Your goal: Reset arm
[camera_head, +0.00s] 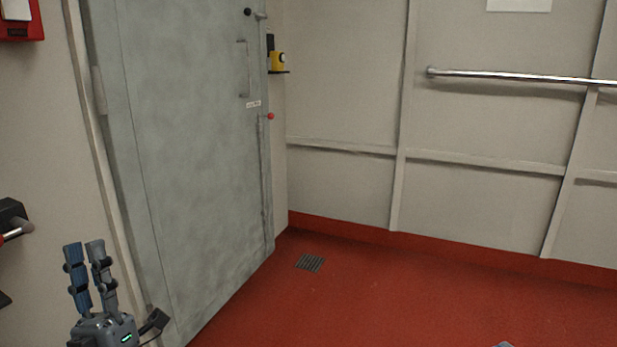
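My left gripper (84,262) is at the lower left, in front of the left edge of a grey-green metal door. My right gripper cannot be made out. Only a small grey piece shows at the bottom edge, right of centre, and I cannot tell what it is.
The closed-looking metal door (190,150) stands close on the left. A yellow device (278,61) sits on a small wall shelf beside it. A steel handrail (520,78) crosses the right wall. The red floor (390,300) is clear around a drain grate (310,263).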

